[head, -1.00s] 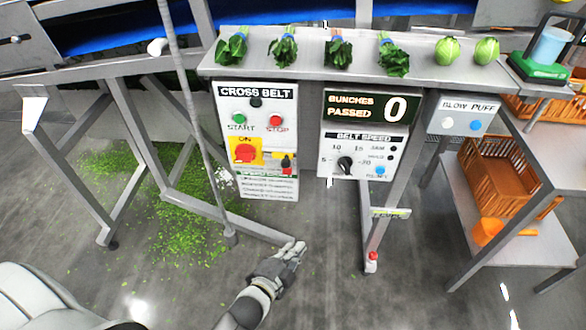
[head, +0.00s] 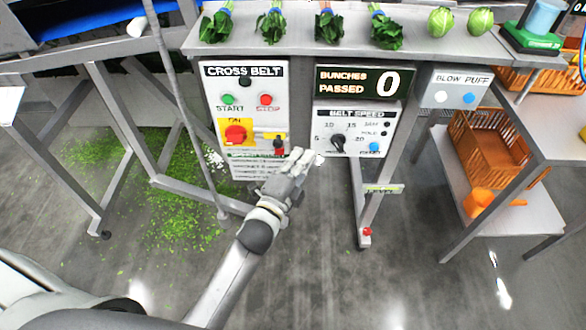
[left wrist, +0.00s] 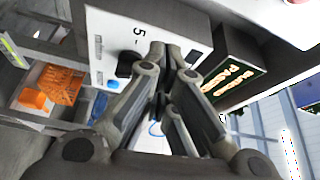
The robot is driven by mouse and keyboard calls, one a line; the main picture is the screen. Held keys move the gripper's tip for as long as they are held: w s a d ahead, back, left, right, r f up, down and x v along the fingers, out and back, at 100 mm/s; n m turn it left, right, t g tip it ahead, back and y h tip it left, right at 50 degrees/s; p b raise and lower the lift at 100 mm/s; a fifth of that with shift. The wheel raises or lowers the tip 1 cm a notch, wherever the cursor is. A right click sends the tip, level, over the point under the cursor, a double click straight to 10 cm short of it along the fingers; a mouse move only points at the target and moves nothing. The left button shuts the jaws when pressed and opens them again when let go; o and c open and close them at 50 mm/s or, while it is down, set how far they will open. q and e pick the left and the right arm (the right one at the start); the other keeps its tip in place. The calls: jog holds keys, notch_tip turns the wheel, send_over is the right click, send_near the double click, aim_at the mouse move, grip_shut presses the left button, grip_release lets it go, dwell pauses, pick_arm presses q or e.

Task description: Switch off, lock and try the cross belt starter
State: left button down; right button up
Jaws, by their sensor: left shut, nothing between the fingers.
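The cross belt starter (head: 212,82) is a white panel under the shelf. It has a green START button (head: 228,99), a red STOP button (head: 266,100) and a red rotary switch (head: 235,134) on a yellow plate, with ON printed above it. A small black and red item (head: 279,144), too small to make out, hangs right of the switch. My left gripper (head: 300,158) is shut and empty, in front of the panel's lower right corner, and hides part of its lower text. It also shows shut in the left wrist view (left wrist: 168,58). My right gripper is not in view.
The belt speed panel (head: 357,118) with a black knob is right of the starter, below the bunches counter (head: 342,80). A blow puff box (head: 455,90) is further right. Greens lie on the shelf (head: 300,42) above. A grey post (head: 176,95) stands left of the starter.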

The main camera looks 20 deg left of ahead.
aim_at(276, 144)
pick_arm(q)
jog(key=shift+w+a+f+p, duration=0.15)
jog(key=shift+w+a, duration=0.15)
jog(key=shift+a, duration=0.3)
jog(key=shift+w+a+p, duration=0.15)
jog(key=shift+w+a, duration=0.2)
jog(key=shift+a, duration=0.2)
jog(key=shift+w+a+f+p, duration=0.15)
jog(key=shift+w+a, duration=0.15)
jog(key=shift+a, duration=0.3)
jog(key=shift+a, duration=0.15)
jog(key=a, duration=0.2)
jog(key=s+a+p, duration=0.1)
jog(key=a, duration=0.1)
jog(key=shift+s, duration=0.1)
jog(key=shift+r, duration=0.1)
